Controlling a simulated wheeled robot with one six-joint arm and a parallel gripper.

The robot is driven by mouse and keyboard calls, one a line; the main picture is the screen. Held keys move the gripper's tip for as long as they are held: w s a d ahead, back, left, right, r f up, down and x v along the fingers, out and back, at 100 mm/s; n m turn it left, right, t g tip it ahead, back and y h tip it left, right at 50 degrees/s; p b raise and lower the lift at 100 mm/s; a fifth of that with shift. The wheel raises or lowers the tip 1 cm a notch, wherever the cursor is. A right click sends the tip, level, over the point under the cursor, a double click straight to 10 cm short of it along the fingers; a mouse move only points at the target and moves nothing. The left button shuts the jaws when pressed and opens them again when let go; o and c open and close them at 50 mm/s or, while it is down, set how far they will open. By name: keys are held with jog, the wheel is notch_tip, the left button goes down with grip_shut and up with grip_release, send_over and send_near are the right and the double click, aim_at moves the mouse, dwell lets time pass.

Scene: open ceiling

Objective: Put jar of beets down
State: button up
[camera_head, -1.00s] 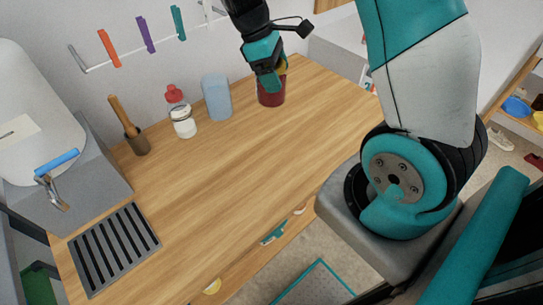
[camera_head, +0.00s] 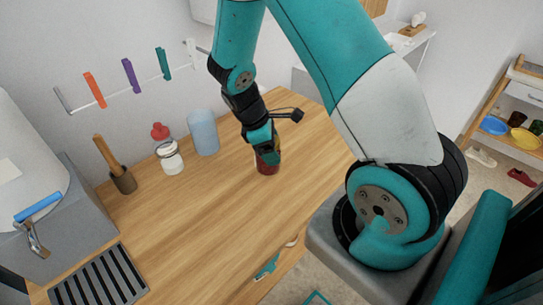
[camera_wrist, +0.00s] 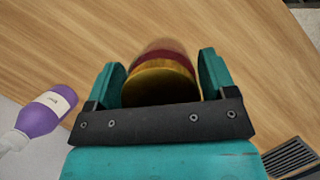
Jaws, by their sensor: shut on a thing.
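The jar of beets (camera_head: 267,167) is dark red and stands upright at the wooden counter's (camera_head: 205,215) right part. My gripper (camera_head: 264,145) is over it from above, shut on its upper part. In the wrist view the jar's gold lid (camera_wrist: 160,82) sits between the two teal fingers of my gripper (camera_wrist: 162,80). The jar's base looks at or very near the counter top; I cannot tell whether it touches.
A light blue cup (camera_head: 203,132), a white jar (camera_head: 170,158) and a red-topped item (camera_head: 160,131) stand along the wall. A purple bottle (camera_wrist: 45,112) shows in the wrist view. The counter's middle is clear.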

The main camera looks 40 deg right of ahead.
jog(key=shift+f, duration=2.05)
jog(key=shift+f, duration=0.2)
jog(key=o, duration=1.2)
